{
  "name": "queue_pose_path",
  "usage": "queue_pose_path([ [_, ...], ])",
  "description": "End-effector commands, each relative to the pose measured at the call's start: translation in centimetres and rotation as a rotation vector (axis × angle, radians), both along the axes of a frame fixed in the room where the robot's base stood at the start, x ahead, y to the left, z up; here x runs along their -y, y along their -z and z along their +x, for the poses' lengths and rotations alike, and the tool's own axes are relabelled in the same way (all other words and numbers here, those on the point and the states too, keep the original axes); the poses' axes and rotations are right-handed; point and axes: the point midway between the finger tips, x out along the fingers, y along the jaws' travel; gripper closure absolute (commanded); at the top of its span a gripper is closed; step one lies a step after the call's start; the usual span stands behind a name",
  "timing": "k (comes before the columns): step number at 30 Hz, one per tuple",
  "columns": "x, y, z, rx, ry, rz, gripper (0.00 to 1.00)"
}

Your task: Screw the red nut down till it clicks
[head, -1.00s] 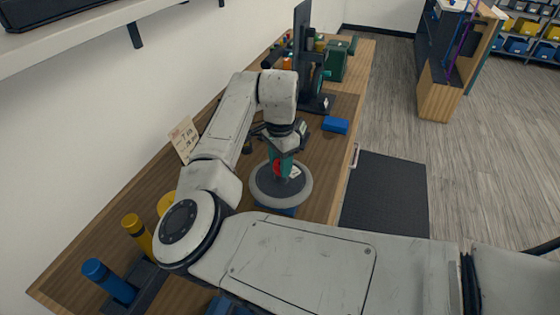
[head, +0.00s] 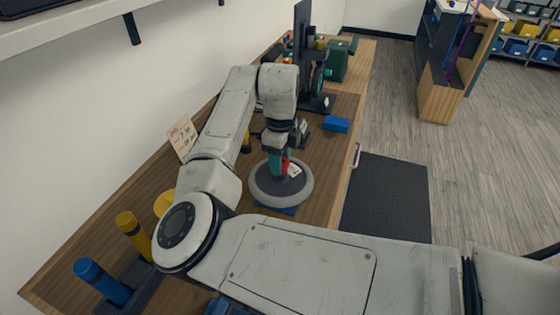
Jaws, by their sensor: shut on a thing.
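The red nut (head: 286,161) shows as a small red patch at the middle of a dark round wheel with a light grey rim (head: 306,188). The wheel lies flat over something blue (head: 283,210) on the wooden bench. My gripper (head: 279,168) reaches down from above to the wheel's middle and is shut on the red nut. A teal part shows just left of the red, and it hides much of the nut. The thread under the nut cannot be seen.
A blue block (head: 336,124) lies right of my arm on the bench (head: 338,160). A black stand (head: 302,60) and a green item (head: 340,60) are farther back. Blue (head: 103,282) and yellow (head: 134,234) handled tools stand front left. A note card (head: 183,137) leans at the wall.

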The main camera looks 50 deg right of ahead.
Motion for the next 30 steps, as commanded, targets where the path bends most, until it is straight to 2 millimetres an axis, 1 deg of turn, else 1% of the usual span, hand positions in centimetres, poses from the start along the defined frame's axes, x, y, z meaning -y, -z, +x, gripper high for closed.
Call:
queue_pose_path([
  [1, -0.12, 0.27, -0.26, -0.009, 0.063, 0.006, 0.86],
  [15, -0.18, 0.36, -0.34, -0.011, 0.686, 0.006, 0.86],
  [18, -0.18, 0.29, -0.33, -0.012, 0.798, 0.005, 0.85],
  [22, -0.20, 0.18, -0.31, -0.012, 0.873, 0.006, 0.86],
  [29, -0.25, 0.12, -0.27, -0.012, 0.880, 0.006, 0.85],
  [30, -0.26, 0.13, -0.27, -0.012, 0.880, 0.006, 0.54],
])
